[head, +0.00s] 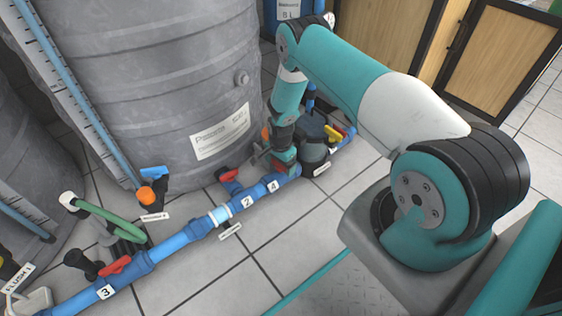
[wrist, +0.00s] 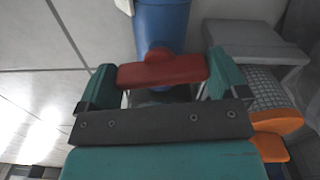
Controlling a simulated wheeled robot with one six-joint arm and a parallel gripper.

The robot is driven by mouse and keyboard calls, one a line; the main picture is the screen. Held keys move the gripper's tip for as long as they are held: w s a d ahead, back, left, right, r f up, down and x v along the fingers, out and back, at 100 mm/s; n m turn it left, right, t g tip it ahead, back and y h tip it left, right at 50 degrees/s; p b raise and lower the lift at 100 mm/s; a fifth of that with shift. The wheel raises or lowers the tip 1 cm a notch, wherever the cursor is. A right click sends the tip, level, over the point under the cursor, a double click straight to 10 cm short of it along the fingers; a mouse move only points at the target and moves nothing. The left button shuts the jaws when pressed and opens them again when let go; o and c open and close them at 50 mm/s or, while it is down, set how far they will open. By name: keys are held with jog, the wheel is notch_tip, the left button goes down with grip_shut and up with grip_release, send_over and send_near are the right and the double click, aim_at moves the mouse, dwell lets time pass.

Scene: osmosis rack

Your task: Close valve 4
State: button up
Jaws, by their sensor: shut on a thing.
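The blue pipe (head: 205,228) runs along the floor and carries number tags, with the tag "4" (head: 272,186) just left of my gripper (head: 284,160). In the head view my gripper and arm hide the handle of valve 4. In the wrist view the red valve handle (wrist: 162,71) sits between the teal fingers of my gripper (wrist: 165,80), which is shut on it, one finger at each end. The handle lies crosswise to the blue pipe (wrist: 163,25) there.
A large grey tank (head: 160,65) stands close behind the pipe. Other red handles show near tag "2" (head: 229,175) and tag "3" (head: 116,265). A yellow handle (head: 333,134) is right of my gripper. Tiled floor (head: 215,285) in front is clear.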

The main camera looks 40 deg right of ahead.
jog(key=shift+m, duration=1)
jog(key=o, duration=0.6)
notch_tip(320, 180, up, 17)
jog(key=p, duration=0.8)
jog(key=shift+r, duration=0.2)
